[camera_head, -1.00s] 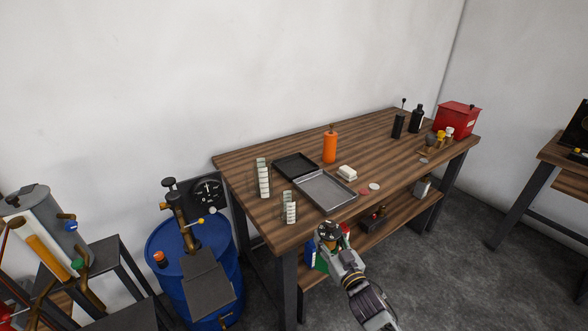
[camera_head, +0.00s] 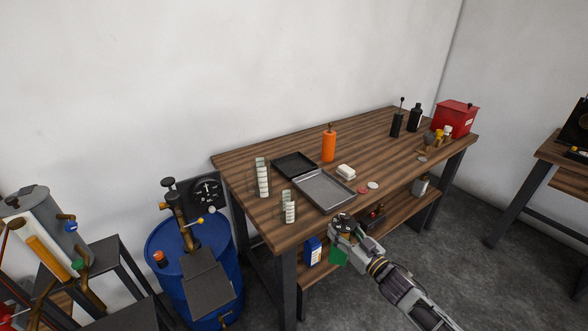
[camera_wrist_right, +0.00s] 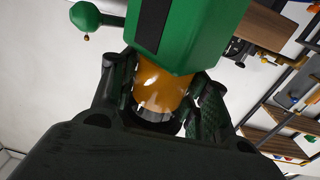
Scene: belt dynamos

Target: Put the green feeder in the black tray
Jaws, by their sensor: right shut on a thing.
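The green feeder (camera_wrist_right: 185,35) has a green body, an amber neck and a green knob on its side. In the wrist view my right gripper (camera_wrist_right: 160,100) is shut around the amber neck. In the head view the feeder's green part (camera_head: 338,257) shows below my right gripper (camera_head: 342,236), in front of the table's front edge and lower than its top. The black tray (camera_head: 277,163) lies flat and empty at the back left of the wooden table. My left gripper is not in view.
A grey tray (camera_head: 324,190) lies right in front of the black tray. Stacked pale cylinders (camera_head: 263,180), an orange bottle (camera_head: 329,147) and a white block (camera_head: 346,172) stand around the trays. A blue container (camera_head: 312,250) stands on the lower shelf (camera_head: 400,212).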

